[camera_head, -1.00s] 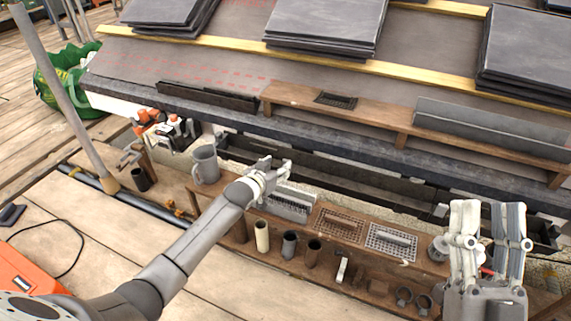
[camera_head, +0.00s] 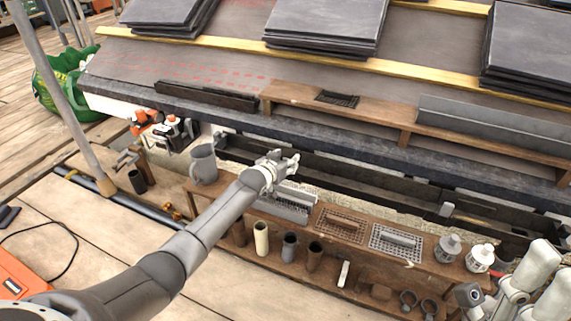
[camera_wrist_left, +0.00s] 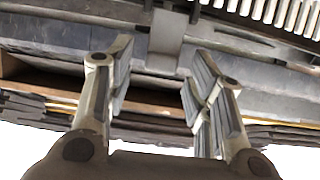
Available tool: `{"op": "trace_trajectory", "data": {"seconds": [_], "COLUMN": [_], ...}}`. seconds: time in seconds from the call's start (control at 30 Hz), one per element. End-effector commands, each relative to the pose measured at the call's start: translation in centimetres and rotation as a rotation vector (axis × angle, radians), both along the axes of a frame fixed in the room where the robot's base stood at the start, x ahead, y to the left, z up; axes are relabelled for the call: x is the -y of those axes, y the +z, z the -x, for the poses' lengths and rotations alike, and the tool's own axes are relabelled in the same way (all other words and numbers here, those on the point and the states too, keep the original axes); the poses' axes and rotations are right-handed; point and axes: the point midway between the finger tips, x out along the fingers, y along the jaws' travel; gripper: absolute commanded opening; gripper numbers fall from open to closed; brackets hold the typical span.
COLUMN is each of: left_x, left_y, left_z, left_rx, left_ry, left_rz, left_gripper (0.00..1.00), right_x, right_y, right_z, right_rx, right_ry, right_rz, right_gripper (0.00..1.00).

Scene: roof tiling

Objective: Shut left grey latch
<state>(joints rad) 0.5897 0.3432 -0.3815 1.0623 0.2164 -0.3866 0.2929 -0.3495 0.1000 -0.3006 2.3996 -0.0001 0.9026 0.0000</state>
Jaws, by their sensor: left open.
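My left gripper (camera_head: 286,163) is at the dark gutter (camera_head: 345,172) under the eave in the head view. In the left wrist view its two fingers (camera_wrist_left: 160,90) are apart with nothing between them. A grey latch (camera_wrist_left: 165,40) shows beyond the fingertips, roughly centred between them, against the gutter. I cannot tell whether the fingers touch it. In the head view this latch is hidden at the gripper. Another grey latch (camera_head: 446,210) is farther right on the gutter. My right gripper (camera_head: 540,275) is at the lower right edge, partly cut off.
The roof edge (camera_head: 300,130) overhangs the gutter. A slanted pole (camera_head: 70,110) stands at the left. Slate stacks lie on the roof.

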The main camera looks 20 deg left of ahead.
Motion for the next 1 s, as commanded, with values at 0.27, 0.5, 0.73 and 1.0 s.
{"op": "trace_trajectory", "data": {"seconds": [0.27,0.5,0.73,1.0], "left_x": [0.06,0.05,0.04,0.03], "left_y": [-0.22,-0.21,-0.21,-0.09], "left_z": [-0.64,-0.63,-0.61,-0.69], "left_rx": [0.0,0.0,0.0,-0.011], "left_ry": [0.0,0.0,0.0,0.0], "left_rz": [-0.001,-0.001,-0.001,-0.001], "left_gripper": [0.48,0.38,0.08,0.03], "right_x": [0.0,-0.02,-0.02,-0.02], "right_y": [-0.42,-0.41,-0.41,-0.13], "right_z": [-0.03,-0.04,-0.04,-0.05], "right_rx": [-0.002,-0.002,-0.003,-0.003], "right_ry": [0.0,0.0,0.0,0.0], "right_rz": [0.001,0.001,0.001,0.001], "right_gripper": [0.4,0.4,0.4,0.4]}}
